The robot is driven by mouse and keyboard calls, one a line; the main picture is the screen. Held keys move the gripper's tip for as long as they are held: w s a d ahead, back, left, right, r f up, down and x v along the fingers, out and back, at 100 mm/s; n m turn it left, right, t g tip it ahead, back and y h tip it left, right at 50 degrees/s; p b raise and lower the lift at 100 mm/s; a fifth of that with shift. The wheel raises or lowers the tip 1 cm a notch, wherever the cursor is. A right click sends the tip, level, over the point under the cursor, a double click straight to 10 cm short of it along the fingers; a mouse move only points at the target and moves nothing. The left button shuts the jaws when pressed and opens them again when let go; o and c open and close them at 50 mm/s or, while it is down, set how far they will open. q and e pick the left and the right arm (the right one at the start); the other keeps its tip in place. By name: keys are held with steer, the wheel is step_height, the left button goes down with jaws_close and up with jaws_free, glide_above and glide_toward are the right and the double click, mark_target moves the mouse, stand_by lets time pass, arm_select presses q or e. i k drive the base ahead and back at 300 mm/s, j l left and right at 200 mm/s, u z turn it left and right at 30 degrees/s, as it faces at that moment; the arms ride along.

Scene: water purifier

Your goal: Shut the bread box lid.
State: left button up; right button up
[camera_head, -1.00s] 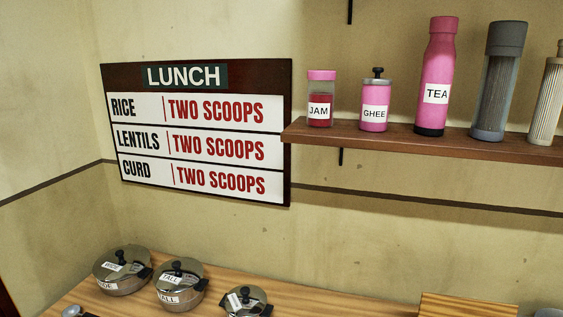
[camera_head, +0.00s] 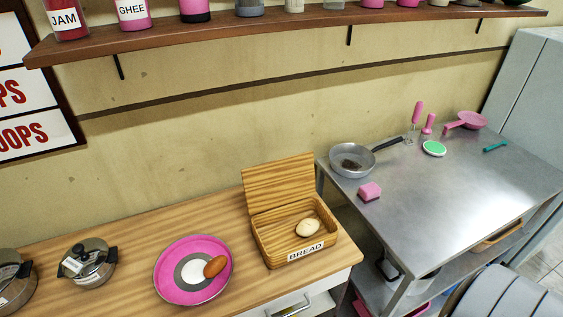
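The wooden bread box (camera_head: 272,243) stands near the right end of the wooden counter, its front labelled BREAD. Its lid (camera_head: 279,183) is open, standing up and leaning back at the box's rear edge. A round pale bun (camera_head: 307,228) lies inside the box. Neither of my grippers is in view.
A pink plate (camera_head: 170,286) with a brown egg-shaped item (camera_head: 215,266) lies left of the box. A lidded steel pot (camera_head: 87,263) stands farther left. A steel table (camera_head: 450,180) with a pan (camera_head: 352,160) is to the right. A shelf (camera_head: 230,24) runs above.

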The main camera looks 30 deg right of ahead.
mark_target(272, 184)
steer(key=z, duration=1.1)
